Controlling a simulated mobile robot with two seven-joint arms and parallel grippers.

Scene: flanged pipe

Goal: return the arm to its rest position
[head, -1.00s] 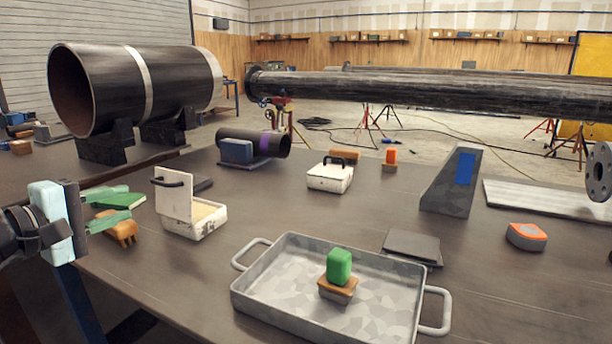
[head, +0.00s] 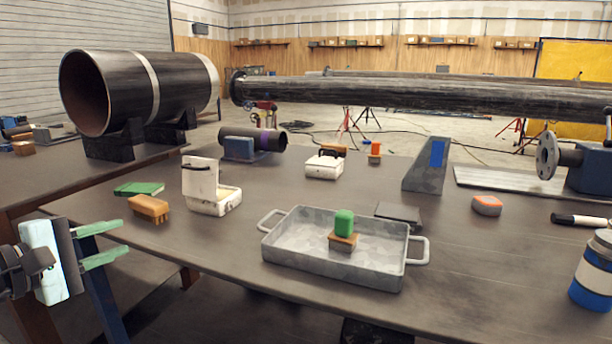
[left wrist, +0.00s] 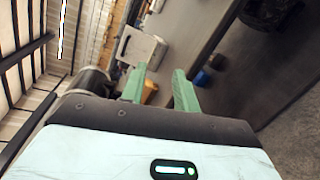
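My left gripper (head: 104,244) is at the lower left of the head view, off the table's left front edge. Its two green fingers are apart with nothing between them. In the left wrist view the same fingers (left wrist: 160,88) stand apart and empty. The brown brush (head: 149,208) and the green pad (head: 139,188) lie on the table beyond the gripper, apart from it. My right gripper is not in view.
A grey tray (head: 280,253) holds a brown block with a green top (head: 344,222). A blue-and-white bottle (head: 591,272) is at the right edge. Large pipes (head: 140,85) lie behind.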

